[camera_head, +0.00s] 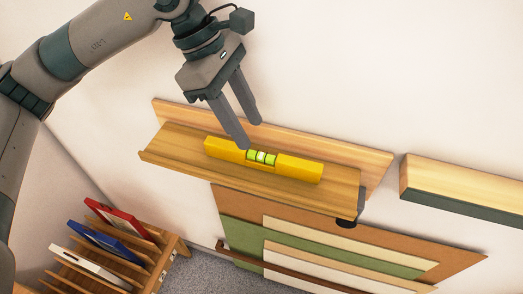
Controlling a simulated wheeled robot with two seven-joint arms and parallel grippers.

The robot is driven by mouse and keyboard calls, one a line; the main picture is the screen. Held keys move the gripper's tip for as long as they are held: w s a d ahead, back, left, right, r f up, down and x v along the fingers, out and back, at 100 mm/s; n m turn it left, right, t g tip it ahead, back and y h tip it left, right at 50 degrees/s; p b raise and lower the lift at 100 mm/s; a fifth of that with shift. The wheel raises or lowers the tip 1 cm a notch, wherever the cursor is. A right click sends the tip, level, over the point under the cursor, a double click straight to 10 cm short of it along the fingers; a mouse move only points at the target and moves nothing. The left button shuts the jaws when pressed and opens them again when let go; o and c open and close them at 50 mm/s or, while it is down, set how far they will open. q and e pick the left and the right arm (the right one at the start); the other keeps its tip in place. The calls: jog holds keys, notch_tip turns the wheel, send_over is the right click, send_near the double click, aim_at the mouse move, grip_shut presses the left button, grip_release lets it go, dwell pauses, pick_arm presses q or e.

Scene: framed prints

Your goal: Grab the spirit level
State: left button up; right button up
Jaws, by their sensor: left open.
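The yellow spirit level (300,168), with a green vial window at its middle, lies on a wooden wall shelf (180,147). My left gripper (250,136) comes down from above with its two fingers apart. One fingertip is in front of the level's upper edge, just left of the vial; the other is farther back, towards the shelf's back board. I cannot tell whether either finger touches the level. The right gripper is not in view.
A second wooden ledge (460,183) is on the wall at the right. A wooden rack (160,262) holding red, blue and white frames stands at the lower left.

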aim_at(261, 153)
pick_arm(q)
jog(key=shift+p+x, duration=0.3)
jog(key=shift+x, duration=1)
jog(key=shift+s+d+f+p, duration=0.35)
jog(key=shift+f+p, duration=0.3)
jog(key=shift+p, duration=0.35)
jog(key=p+x, duration=0.1)
jog(key=x, duration=0.1)
jog(key=shift+s+d+f+p, duration=0.15)
jog(key=shift+s+f+p, duration=0.05)
jog(key=shift+f+p, duration=0.15)
jog(key=shift+d+f, duration=0.15)
jog(key=shift+f, duration=0.3)
